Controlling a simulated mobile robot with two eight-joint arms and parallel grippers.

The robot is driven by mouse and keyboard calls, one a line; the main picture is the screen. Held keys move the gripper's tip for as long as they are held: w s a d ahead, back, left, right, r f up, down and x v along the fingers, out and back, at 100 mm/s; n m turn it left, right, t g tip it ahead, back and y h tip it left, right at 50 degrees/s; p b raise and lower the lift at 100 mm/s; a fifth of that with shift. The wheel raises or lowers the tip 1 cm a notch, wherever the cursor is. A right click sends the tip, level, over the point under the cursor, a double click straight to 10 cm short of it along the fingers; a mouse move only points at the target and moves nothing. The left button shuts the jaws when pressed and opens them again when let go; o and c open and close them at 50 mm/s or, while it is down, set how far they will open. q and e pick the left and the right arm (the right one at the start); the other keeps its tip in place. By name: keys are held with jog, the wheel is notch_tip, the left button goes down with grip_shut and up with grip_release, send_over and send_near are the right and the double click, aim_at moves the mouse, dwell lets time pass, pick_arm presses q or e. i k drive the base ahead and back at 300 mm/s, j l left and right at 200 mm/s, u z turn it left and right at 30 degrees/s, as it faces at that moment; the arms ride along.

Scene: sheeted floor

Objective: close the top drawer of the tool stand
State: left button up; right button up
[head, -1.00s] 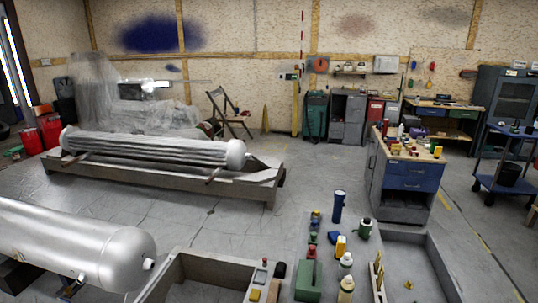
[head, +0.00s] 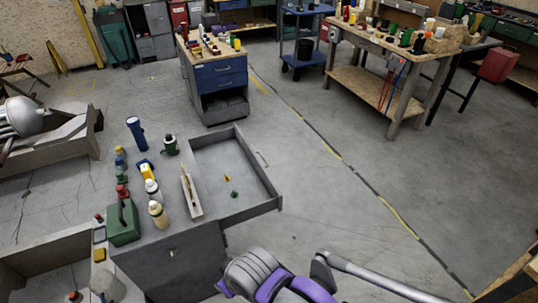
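The grey tool stand (head: 178,258) stands in the near middle of the head view. Its top drawer (head: 273,206) is open, sticking out to the right and away from me. The drawer's handle (head: 262,160) is on its far right side. A small yellow piece (head: 227,178) and a small green piece (head: 234,194) lie inside. Part of my arm, grey and purple, shows at the bottom, below the drawer and apart from it. Neither gripper can be made out.
On the stand are a green toolbox (head: 123,226), a blue flashlight (head: 136,131), several bottles and a wooden-looking tool holder (head: 191,193) beside the drawer. A blue-drawered cabinet (head: 219,77) stands behind. A workbench (head: 385,85) is at the back right. Floor right of the drawer is clear.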

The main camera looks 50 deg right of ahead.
aim_at(217, 154)
jog(key=l+z, duration=0.15)
jog(key=l, duration=0.95)
jog(key=i+l, duration=0.1)
jog(key=l, duration=0.75)
jog(key=i+l, duration=0.15)
jog(key=l, duration=0.25)
jog(key=l+z, duration=0.1)
jog(key=l, duration=0.3)
jog(key=i+l, duration=0.15)
jog(key=l, duration=0.25)
jog(key=i+l+u, duration=0.5)
jog(key=l+u, duration=0.2)
jog(key=l, duration=0.2)
jog(key=i+l+u, duration=0.25)
jog(key=k+l+z, duration=0.25)
jog(key=k+l, duration=0.05)
